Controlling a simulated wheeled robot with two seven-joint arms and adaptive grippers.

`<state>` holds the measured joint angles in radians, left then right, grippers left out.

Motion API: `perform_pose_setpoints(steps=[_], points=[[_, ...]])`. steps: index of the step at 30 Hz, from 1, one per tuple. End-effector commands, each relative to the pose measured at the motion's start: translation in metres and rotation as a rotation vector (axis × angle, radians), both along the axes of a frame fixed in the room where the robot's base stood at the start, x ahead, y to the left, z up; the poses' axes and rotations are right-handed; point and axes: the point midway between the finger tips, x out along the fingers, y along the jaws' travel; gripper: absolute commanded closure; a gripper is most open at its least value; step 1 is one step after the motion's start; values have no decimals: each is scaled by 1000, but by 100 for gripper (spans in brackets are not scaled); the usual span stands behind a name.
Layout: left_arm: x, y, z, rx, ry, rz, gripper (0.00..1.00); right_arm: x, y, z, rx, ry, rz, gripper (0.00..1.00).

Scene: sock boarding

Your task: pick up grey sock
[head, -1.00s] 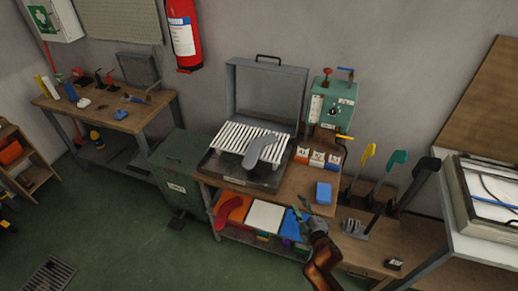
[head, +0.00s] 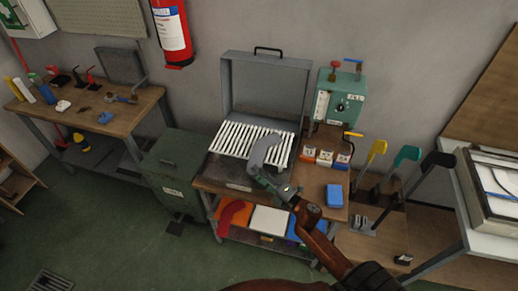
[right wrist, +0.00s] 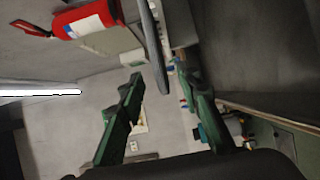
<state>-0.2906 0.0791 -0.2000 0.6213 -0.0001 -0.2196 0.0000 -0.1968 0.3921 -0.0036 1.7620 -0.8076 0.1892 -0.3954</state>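The grey sock (head: 262,152) stands on the right part of the white slatted rack in the opened grey case, its foot bent to the right at the top. My right gripper (head: 256,173) is at the sock's lower end, coming from the lower right. In the right wrist view the sock (right wrist: 153,45) shows as a thin grey strip, seen edge-on. Its end lies between the two green fingers of my right gripper (right wrist: 160,78). The fingers are apart, with gaps beside the sock. My left gripper is not in view.
The case (head: 265,88) has its lid up behind the rack (head: 235,138). A green box with knobs (head: 340,98), small labelled blocks (head: 326,158) and a blue block (head: 334,195) stand to the right. A red sock (head: 234,215) lies on the shelf below.

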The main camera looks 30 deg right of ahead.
Motion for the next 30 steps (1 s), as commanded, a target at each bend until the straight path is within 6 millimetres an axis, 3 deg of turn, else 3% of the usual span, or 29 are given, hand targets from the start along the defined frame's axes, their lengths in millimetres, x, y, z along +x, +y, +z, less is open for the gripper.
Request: perform_pose_setpoints(steps=[3, 7, 12, 19, 22, 30], points=[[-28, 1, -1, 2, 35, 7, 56, 10, -3, -1, -1, 0, -7, 69], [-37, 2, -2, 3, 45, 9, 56, 29, -5, -3, -1, 0, -8, 69], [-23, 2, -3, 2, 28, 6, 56, 50, -2, -3, 1, 0, -6, 69], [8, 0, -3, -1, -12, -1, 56, 56, 0, -3, 1, 1, -5, 69], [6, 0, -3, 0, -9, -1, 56, 56, 1, -3, 1, 1, -5, 70], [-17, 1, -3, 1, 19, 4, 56, 56, 1, -3, 1, 1, -5, 88]])
